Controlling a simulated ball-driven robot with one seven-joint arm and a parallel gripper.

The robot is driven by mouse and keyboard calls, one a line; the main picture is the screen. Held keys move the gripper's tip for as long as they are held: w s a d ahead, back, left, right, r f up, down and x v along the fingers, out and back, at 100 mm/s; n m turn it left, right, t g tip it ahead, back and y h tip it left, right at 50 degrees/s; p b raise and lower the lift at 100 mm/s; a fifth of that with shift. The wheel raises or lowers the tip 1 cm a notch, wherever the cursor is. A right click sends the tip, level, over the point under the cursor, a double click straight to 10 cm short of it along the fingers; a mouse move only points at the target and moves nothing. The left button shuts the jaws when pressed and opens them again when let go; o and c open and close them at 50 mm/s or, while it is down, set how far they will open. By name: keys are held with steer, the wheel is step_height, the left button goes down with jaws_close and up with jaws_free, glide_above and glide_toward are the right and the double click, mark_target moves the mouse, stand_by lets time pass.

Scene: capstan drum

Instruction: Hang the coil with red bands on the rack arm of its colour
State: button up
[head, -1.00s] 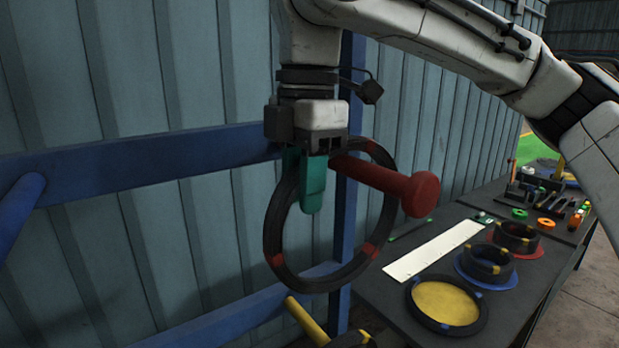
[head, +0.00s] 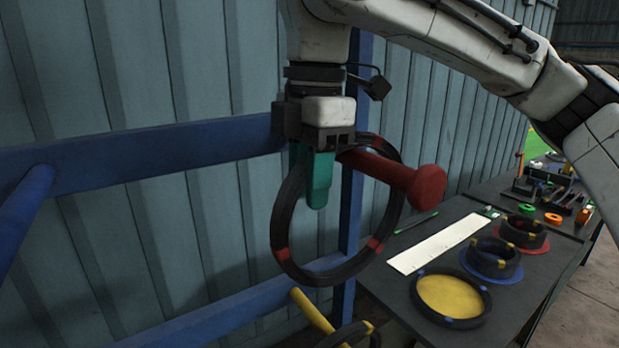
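The coil with red bands (head: 283,215) is a black ring, upright in the head view. My gripper (head: 308,180) has teal fingers pointing down, one on each side of the coil's upper left rim, and appears shut on it. The red rack arm (head: 385,174) sticks out from the blue post toward the right and ends in a wide red cap. It appears to pass through the upper part of the coil, crossing in front of its right side. The cap lies just outside the coil's outline. The coil's top is partly hidden by my gripper.
A blue rack rail (head: 150,155) runs along the corrugated wall, with a blue arm (head: 22,205) at far left. A yellow arm (head: 318,315) holds another coil low down. The dark table (head: 400,300) at right carries coils on coloured discs and a white strip (head: 440,243).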

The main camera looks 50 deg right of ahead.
steer(key=o, duration=0.6)
steer(key=shift+f, duration=0.1)
steer(key=shift+c, duration=0.2)
steer(key=r, duration=0.7)
steer(key=shift+d+r+b, duration=0.2)
steer(key=shift+r+b, duration=0.05)
steer(key=shift+b, duration=0.1)
steer(key=s+a+p, duration=0.1)
steer(key=s+a, duration=0.1)
steer(key=s, duration=0.7)
steer(key=s+a+p, duration=0.2)
steer(key=s+a, duration=0.1)
steer(key=s, duration=0.7)
steer(key=shift+s+a, duration=0.25)
